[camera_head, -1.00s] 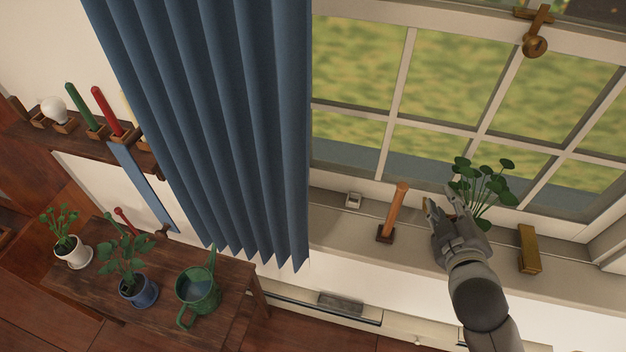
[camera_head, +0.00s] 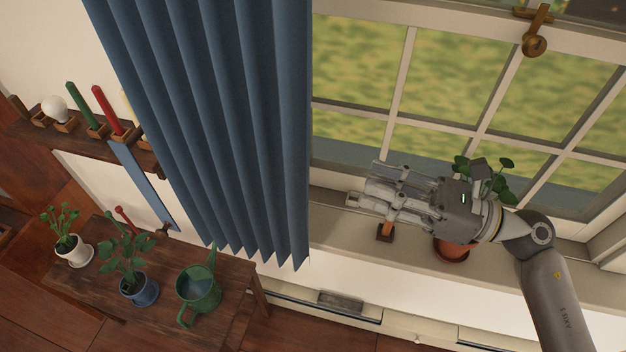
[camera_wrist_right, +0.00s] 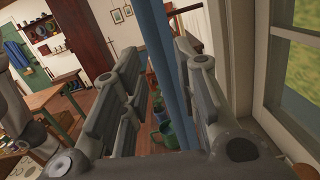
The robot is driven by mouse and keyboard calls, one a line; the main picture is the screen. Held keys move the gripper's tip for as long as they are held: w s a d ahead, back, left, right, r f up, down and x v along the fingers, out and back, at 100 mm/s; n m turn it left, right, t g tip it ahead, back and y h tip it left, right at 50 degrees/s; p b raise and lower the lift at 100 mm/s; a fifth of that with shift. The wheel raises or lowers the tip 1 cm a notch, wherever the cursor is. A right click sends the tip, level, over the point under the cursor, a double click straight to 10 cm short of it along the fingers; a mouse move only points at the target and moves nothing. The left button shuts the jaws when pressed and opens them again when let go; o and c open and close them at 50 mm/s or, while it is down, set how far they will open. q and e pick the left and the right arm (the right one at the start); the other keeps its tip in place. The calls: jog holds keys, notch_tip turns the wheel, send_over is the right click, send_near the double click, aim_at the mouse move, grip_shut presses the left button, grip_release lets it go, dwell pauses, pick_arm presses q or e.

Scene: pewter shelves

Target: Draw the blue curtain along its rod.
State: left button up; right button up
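The blue curtain (camera_head: 215,130) hangs in pleats at the left side of the window, its hem above the small table. In the right wrist view the curtain (camera_wrist_right: 172,70) shows as a narrow edge-on strip between the fingers. My right gripper (camera_head: 368,187) is open and empty, with its fingers pointing left toward the curtain's right edge. A gap remains between fingertips and cloth in the head view. The curtain rod is out of view. My left gripper is not in view.
A potted plant (camera_head: 452,248) stands on the sill behind my right gripper. A wooden-handled object (camera_head: 385,232) stands below the fingers. A watering can (camera_head: 198,293) and plants stand on the table (camera_head: 235,325) below the curtain. A brass latch (camera_head: 535,40) is on the window.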

jog(key=w+a+f+n+g+p, duration=0.1)
jog(key=a+p, duration=0.4)
jog(key=a, duration=0.5)
jog(key=shift+w+a+f+n+g, duration=0.2)
jog(key=shift+w+f+n+g, duration=0.15)
jog(key=shift+w, duration=0.35)
grip_shut()
